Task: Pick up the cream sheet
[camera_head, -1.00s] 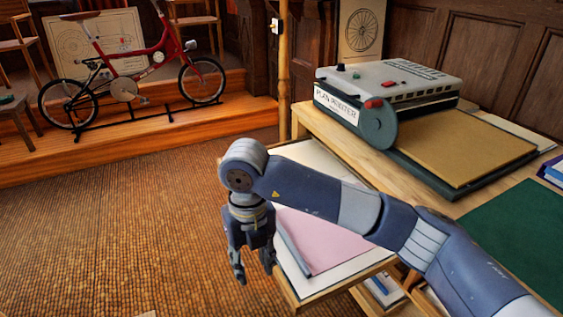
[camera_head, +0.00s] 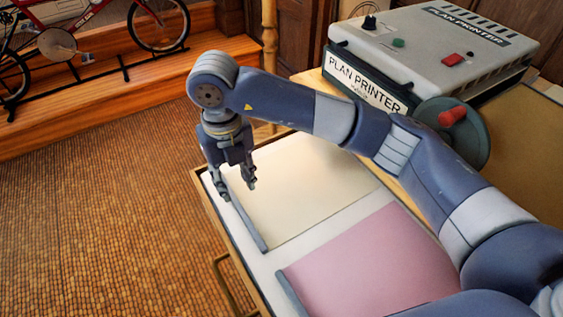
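The cream sheet (camera_head: 310,190) lies flat in an open, white-lined drawer (camera_head: 264,271), with a grey strip (camera_head: 247,220) along its left edge. My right arm passes over its far part and hides some of it. My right gripper (camera_head: 238,194) points down at the sheet's left edge, by the grey strip. Its two fingers are apart, with nothing seen between them. I cannot tell whether the fingertips touch the sheet or hang above it. My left gripper is not in view.
A pink sheet (camera_head: 370,262) with its own grey strip lies nearer in the same drawer. A plan printer (camera_head: 420,55) with a red-handled crank stands on the wooden top at the right. A red bicycle (camera_head: 95,30) stands on the raised step. The woven floor at left is clear.

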